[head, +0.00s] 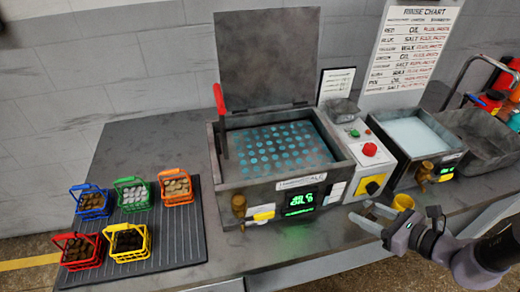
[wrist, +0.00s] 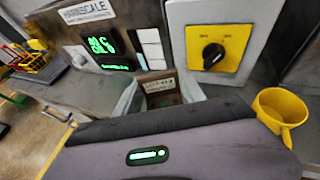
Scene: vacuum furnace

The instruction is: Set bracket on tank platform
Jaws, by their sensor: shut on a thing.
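My gripper (head: 366,217) is low over the bench, in front of the control box and right of the tank's display. In the wrist view its pale fingers (wrist: 161,96) are shut on a small brown piece with a pale label, apparently the bracket (wrist: 158,86). The bracket is too small to make out in the head view, and its lower part is hidden by my gripper's body. The tank (head: 335,170) stands open at the middle of the bench. Its platform (head: 277,146) is a perforated plate with blue showing through the holes. No bracket is visible on it.
The raised lid (head: 268,60) stands behind the tank, and a red handle (head: 219,98) rises at its left. A yellow cup (head: 403,202) is beside my gripper. Several coloured baskets (head: 132,194) stand on a dark mat at left. A second tank (head: 413,134) is at right.

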